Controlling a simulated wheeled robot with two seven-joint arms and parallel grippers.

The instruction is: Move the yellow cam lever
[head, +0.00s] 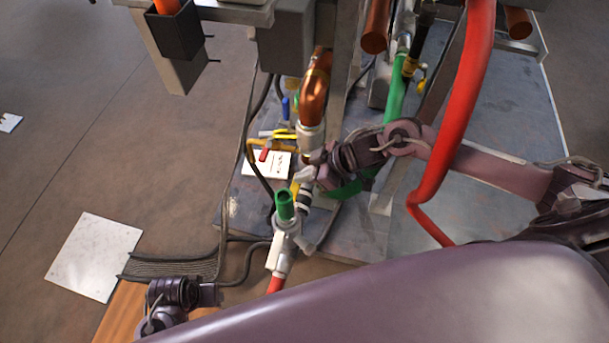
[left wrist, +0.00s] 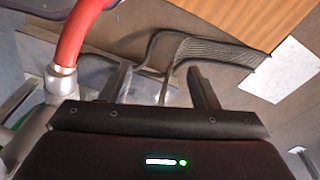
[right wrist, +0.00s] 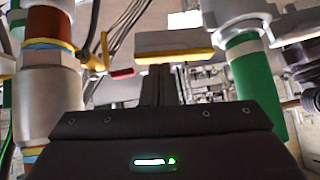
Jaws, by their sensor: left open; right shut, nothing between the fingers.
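A yellow lever-like piece (head: 296,187) shows in the head view on the pipe fitting above the green-topped valve, close to my right gripper (head: 318,176). In the right wrist view a yellow-edged bar (right wrist: 174,57) lies across the picture just past the tips of my right gripper (right wrist: 163,70). I cannot tell if it is the same piece or if the fingertips touch it. The right fingers are shut together and empty. My left gripper (left wrist: 160,78) is open and empty, low over the floor in the left wrist view.
Several pipes crowd the right gripper: a copper elbow (head: 314,95), a green-topped valve (head: 285,205) and a red hose (head: 460,120). A red handle (head: 265,152) and more yellow parts (head: 278,135) lie behind. A white plate (head: 98,255) lies on open floor at left.

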